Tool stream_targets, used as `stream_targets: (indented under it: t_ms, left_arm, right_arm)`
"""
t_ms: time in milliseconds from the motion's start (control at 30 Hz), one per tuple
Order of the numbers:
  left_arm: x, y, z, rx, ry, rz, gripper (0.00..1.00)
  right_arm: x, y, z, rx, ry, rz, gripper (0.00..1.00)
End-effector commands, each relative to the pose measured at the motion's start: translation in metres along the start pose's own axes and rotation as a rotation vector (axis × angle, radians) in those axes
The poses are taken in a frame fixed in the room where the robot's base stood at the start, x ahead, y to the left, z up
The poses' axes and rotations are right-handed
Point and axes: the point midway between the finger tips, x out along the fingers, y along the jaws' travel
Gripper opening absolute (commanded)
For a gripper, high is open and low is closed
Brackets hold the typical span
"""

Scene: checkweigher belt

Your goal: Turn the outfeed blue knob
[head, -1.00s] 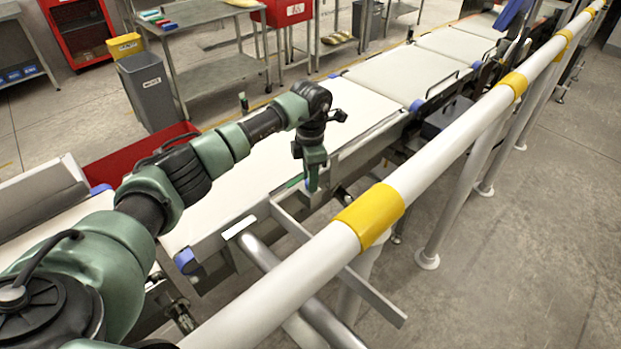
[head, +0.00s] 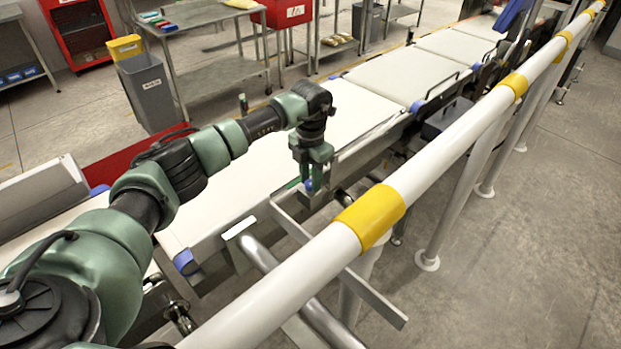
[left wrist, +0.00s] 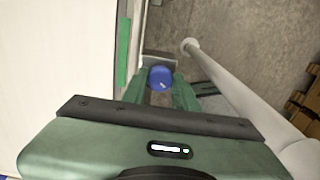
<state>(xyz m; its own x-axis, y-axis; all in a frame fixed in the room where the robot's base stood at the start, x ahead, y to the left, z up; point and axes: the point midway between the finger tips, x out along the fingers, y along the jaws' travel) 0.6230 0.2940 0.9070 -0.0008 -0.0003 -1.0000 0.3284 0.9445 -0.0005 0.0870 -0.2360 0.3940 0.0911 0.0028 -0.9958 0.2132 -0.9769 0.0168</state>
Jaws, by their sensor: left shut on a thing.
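The blue knob (head: 308,185) sits at the near edge of the belt conveyor, partly hidden by my gripper in the head view. In the left wrist view the round blue knob (left wrist: 160,77) shows a small pale mark on its face. My left gripper (head: 311,178) points down over it. In the left wrist view its two green fingers (left wrist: 158,88) stand on either side of the knob and are shut on it. My right gripper is in neither view.
A white guard rail (head: 290,281) with yellow bands runs diagonally in front of the conveyor. A metal bar (head: 365,285) juts out below the knob. The pale belt (head: 235,185) is empty. A green strip (left wrist: 123,67) lies along its edge.

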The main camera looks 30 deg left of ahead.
Motion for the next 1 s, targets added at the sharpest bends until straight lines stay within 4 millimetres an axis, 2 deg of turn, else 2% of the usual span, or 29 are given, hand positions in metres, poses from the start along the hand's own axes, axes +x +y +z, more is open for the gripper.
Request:
stream_targets:
  t_ms: [267,300,333,367,733,1000]
  left_arm:
    - [-0.001,0.001,0.001,0.000,-0.002,0.001,0.00]
    - [-0.001,0.001,0.001,0.000,-0.002,0.001,0.40]
    - [-0.001,0.001,0.001,0.000,-0.002,0.001,0.48]
    - [-0.001,0.001,0.001,0.000,-0.002,0.001,0.50]
    - [-0.005,0.001,0.001,0.000,-0.003,0.001,0.50]
    - [-0.048,0.001,0.002,0.001,-0.005,0.002,0.50]
  right_arm:
    - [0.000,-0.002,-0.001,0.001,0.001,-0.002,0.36]
    - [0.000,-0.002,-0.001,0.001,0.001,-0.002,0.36]
    - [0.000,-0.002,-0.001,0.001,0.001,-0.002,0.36]
    - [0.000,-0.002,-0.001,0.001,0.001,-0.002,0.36]
    - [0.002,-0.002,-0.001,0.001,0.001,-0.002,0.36]
    - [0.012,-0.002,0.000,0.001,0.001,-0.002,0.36]
